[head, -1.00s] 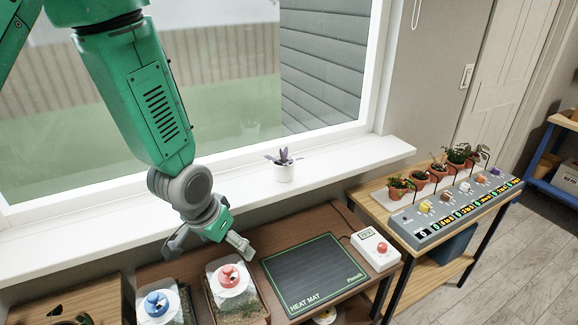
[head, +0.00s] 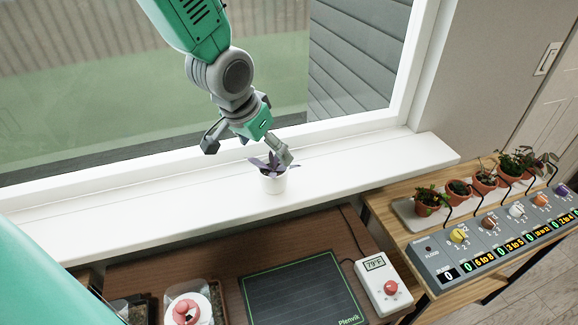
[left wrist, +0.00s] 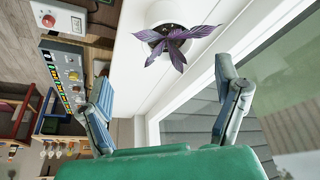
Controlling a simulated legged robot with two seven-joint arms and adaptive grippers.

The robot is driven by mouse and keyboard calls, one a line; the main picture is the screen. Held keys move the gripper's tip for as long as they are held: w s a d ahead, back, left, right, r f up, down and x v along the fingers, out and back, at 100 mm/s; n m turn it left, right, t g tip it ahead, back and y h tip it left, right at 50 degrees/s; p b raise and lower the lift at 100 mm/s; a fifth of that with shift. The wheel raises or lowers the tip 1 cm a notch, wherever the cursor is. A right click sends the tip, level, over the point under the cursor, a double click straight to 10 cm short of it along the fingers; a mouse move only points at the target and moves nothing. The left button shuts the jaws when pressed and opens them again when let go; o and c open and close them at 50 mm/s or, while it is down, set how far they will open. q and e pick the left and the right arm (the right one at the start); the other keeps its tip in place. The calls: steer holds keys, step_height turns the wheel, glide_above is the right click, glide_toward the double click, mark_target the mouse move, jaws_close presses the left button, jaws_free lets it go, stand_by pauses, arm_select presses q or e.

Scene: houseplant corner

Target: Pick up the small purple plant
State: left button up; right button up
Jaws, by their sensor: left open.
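The small purple plant (head: 268,163) stands upright in a white pot (head: 273,183) on the white windowsill. In the left wrist view the purple leaves (left wrist: 174,45) and the white pot (left wrist: 168,14) show beyond the fingertips, between the lines of the two fingers. My left gripper (head: 247,150) is open just above and behind the plant, with one finger to the left and one close over the leaves. It also shows open and empty in the left wrist view (left wrist: 165,80). Whether a finger touches the leaves I cannot tell. My right gripper is not in view.
The windowsill (head: 370,163) is clear on both sides of the pot, with the window behind it. Below are a heat mat (head: 300,290), its controller (head: 384,285) and a red-knobbed jar (head: 186,308). Small potted plants and a control panel (head: 490,235) stand at right.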

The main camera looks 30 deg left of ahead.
mark_target(275, 171)
arm_select(q)
steer(key=x, duration=0.4)
steer(key=a+x, duration=0.1)
steer(key=x, duration=0.2)
steer(key=shift+s+a+f, duration=0.1)
steer(key=shift+s+f, duration=0.15)
steer(key=shift+w+f, duration=0.2)
steer(key=shift+f, duration=0.05)
steer(key=shift+w+d+f, duration=0.1)
steer(key=shift+d+f, duration=0.2)
steer(key=shift+f, duration=0.05)
steer(key=p+x, duration=0.1)
steer(key=x, duration=0.2)
steer(key=shift+w+a+f, duration=0.1)
steer(key=shift+w, duration=0.2)
steer(key=shift+w+a+f, duration=0.1)
steer(key=shift+w+f, duration=0.1)
steer(key=shift+f, duration=0.1)
steer(key=shift+a, duration=0.2)
steer(key=shift+s, duration=0.15)
steer(key=c, duration=1.4)
steer(key=shift+o, duration=0.2)
steer(key=shift+d, duration=0.2)
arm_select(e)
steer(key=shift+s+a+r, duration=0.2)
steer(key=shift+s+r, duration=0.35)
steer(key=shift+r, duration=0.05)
